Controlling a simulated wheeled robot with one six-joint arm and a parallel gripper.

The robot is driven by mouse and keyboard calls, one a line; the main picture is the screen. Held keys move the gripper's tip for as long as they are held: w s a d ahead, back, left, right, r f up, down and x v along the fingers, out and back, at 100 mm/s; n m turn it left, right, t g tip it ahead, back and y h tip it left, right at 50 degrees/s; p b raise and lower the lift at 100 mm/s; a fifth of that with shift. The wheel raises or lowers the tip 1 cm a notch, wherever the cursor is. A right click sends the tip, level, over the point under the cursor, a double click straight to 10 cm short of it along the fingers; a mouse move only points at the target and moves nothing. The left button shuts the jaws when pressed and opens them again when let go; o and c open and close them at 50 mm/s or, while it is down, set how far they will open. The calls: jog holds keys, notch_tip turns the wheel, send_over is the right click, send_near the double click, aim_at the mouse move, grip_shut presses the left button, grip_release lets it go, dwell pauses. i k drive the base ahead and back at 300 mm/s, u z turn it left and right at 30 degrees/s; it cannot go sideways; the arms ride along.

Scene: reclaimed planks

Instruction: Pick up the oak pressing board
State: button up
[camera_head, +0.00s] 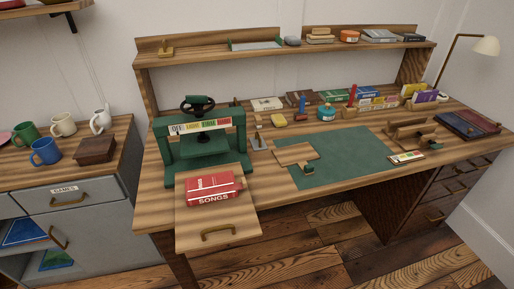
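A light wooden board (295,153), which looks like the oak pressing board, lies flat at the left edge of the green cutting mat (345,150). It partly overlaps the mat and the bare desk top. A small dark-and-wood item (308,168) sits at its near right corner; I cannot tell whether they touch. My gripper is not in view.
A green book press (167,165) stands left of the board. A red book marked SONGS (213,189) lies on a pulled-out wooden leaf (218,222) in front of it. Books and small tools line the desk's back. A wooden rack (410,135) stands at the mat's right.

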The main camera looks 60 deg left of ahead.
aim_at(299, 154)
jog(key=u, duration=0.95)
jog(key=i, duration=0.9)
jog(key=u, duration=0.85)
